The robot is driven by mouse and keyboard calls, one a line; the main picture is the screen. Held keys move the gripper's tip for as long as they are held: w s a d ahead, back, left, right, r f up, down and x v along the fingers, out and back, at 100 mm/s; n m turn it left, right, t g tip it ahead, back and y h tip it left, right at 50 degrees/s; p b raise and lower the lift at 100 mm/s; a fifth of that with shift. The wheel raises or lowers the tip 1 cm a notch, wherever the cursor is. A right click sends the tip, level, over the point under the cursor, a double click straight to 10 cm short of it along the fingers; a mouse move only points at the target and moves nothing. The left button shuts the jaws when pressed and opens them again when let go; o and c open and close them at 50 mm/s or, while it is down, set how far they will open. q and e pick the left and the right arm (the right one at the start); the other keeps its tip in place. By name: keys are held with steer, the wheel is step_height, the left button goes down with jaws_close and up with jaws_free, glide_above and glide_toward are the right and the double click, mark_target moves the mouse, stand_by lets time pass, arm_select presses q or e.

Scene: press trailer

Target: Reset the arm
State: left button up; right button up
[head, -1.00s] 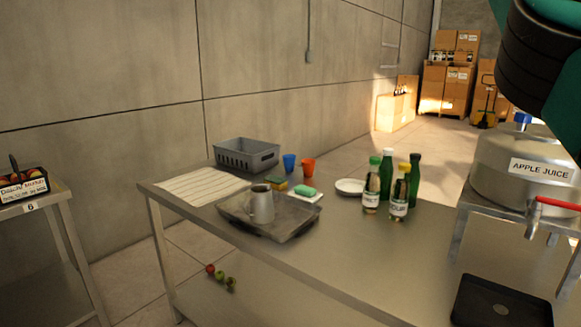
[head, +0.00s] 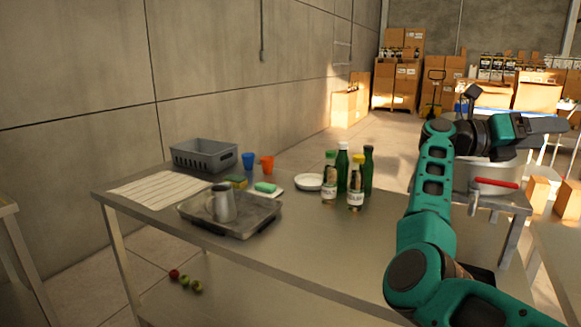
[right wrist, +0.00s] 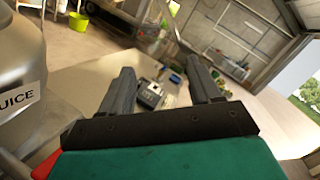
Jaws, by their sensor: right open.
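My right arm (head: 425,205) is green and black. It rises from the bottom right of the head view and bends to the right at the top. My right gripper (head: 560,125) is up in front of the steel juice tank, pointing right. In the right wrist view the two dark fingers of the gripper (right wrist: 163,85) stand apart with nothing between them. The steel tank (head: 475,178) is partly hidden behind my arm; it also shows at the left of the right wrist view (right wrist: 18,85). My left gripper is not in view.
A steel table (head: 300,245) holds a tray (head: 255,222) with a metal jug (head: 222,203), a grey crate (head: 204,156), two cups, a white plate (head: 309,182) and several bottles (head: 356,185). Cardboard boxes (head: 397,85) stand at the back. Fruit (head: 186,281) lies below the tabletop.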

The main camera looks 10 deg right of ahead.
steer(key=w+a+f+m+t+y, duration=0.3)
steer(key=a+f+m+t+y, duration=0.3)
steer(key=a+f+m+t, duration=0.7)
steer(key=w+a+f+m+t+y, duration=0.2)
steer(key=a+f+m+t+y, duration=0.5)
steer(key=f+m+t, duration=0.7)
steer(key=s+a+f+n+g+y, duration=0.45)
steer(key=s+a+f, duration=0.35)
steer(key=a+f, duration=0.35)
steer(key=s+a+f+n+g+y, duration=0.1)
steer(key=s+a+f+g, duration=0.1)
steer(key=s+f, duration=0.3)
steer(key=s+a+f+n+g+y, duration=0.1)
steer(key=s+a+f+n+g, duration=0.1)
steer(key=s+f, duration=0.4)
steer(key=s+a+g, duration=0.1)
steer(key=s+a, duration=0.1)
steer(key=s, duration=0.2)
steer(key=shift+s+a+y, duration=0.3)
steer(key=shift+a+y, duration=0.05)
steer(key=shift+a, duration=0.05)
steer(key=shift+n+g, duration=0.25)
